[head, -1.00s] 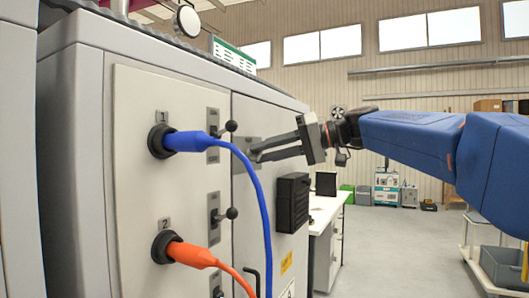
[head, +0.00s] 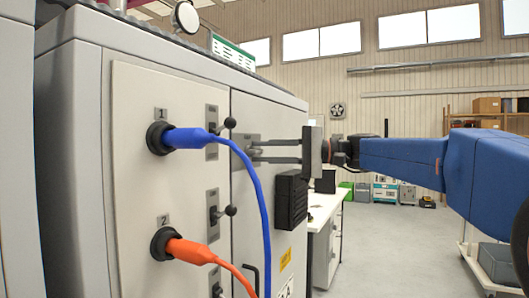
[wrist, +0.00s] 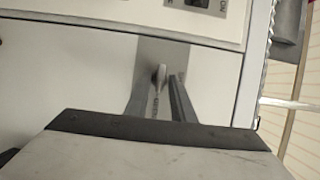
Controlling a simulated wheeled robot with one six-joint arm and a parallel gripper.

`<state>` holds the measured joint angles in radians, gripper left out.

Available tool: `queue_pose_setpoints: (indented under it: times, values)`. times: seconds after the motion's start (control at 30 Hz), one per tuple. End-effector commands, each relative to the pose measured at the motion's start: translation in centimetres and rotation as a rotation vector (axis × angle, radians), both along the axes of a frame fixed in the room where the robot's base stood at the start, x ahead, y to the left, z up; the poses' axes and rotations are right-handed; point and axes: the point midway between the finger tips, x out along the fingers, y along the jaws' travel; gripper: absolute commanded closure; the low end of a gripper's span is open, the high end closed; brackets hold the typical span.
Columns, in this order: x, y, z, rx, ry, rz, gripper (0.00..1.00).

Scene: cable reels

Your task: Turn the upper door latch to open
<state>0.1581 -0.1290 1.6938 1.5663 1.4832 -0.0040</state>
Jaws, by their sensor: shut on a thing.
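The upper door latch has a grey metal plate (head: 241,144) on the cabinet door in the head view. The plate also shows in the wrist view (wrist: 205,62), with the narrow latch handle (wrist: 160,74) standing out from it. My gripper (head: 257,151) reaches in from the right, its two fingers pointing at the plate. In the wrist view, the fingers of my gripper (wrist: 161,92) lie on either side of the handle, and the gripper is shut on it. The handle is mostly hidden in the head view.
A black box (head: 291,201) juts from the door just below my gripper. A blue cable (head: 262,190) hangs in front of the door, and an orange plug (head: 190,251) sits lower left. A white bench (head: 325,215) stands behind; open floor lies to the right.

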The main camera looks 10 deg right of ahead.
Motion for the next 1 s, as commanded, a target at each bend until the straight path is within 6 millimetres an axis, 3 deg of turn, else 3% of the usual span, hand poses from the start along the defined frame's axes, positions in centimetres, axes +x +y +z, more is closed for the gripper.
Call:
queue_pose_setpoints:
  times: [0.53,0.57,0.6,1.0]
  values:
    - [0.06,-0.02,-0.10,0.015,0.023,-0.001,1.00]
    - [0.06,-0.02,-0.10,0.015,0.023,-0.001,0.75]
    - [0.06,-0.02,-0.10,0.015,0.023,-0.001,0.72]
    - [-0.07,-0.52,-0.06,0.016,0.022,-0.002,0.72]
